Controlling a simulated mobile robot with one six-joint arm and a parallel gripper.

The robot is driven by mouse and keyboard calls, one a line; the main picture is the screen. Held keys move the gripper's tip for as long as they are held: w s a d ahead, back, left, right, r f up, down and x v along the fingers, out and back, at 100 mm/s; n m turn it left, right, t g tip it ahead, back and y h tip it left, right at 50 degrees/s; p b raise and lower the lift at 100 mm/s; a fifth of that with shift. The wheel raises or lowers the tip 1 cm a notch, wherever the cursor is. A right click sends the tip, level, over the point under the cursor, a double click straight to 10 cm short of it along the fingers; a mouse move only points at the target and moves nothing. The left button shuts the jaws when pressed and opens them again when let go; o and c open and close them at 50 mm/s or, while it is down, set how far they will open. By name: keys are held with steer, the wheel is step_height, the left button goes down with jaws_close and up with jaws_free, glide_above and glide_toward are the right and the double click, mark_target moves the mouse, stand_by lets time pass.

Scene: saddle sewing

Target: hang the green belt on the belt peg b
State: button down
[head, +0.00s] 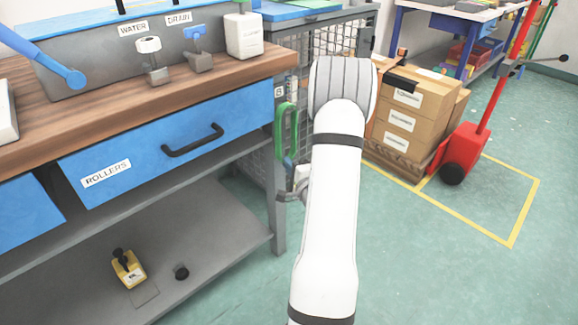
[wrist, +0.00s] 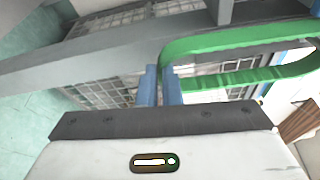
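The green belt (head: 280,130) is a narrow upright loop beside the bench's right front leg in the head view. Its lower end is at the blue fingers of my gripper (head: 289,163). In the wrist view the belt (wrist: 235,77) reaches to the right from the fingers (wrist: 164,85). The fingers are close together, with the belt's near end between them. I cannot make out belt peg b in either view. A white label (head: 279,91) ending in "S" shows behind the belt, partly hidden.
The workbench with a blue "ROLLERS" drawer (head: 170,150) and lower shelf (head: 215,235) is close on the left. A wire-mesh panel (head: 258,150) stands behind the belt. Stacked cartons (head: 405,115) and a red pallet truck (head: 463,150) stand right. Green floor (head: 430,270) is clear front right.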

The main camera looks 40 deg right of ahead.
steer(key=c, duration=1.5)
jaws_free()
steer(key=shift+c, duration=0.2)
steer(key=shift+o, duration=0.5)
steer(key=o, duration=0.7)
steer(key=shift+s, duration=0.15)
steer(key=shift+s+d, duration=0.25)
steer(key=shift+s, duration=2.3)
steer(key=shift+s+d, duration=0.25)
steer(key=shift+s, duration=2.35)
steer(key=shift+s+d, duration=0.25)
steer(key=shift+s, duration=2.3)
steer(key=shift+s, duration=0.1)
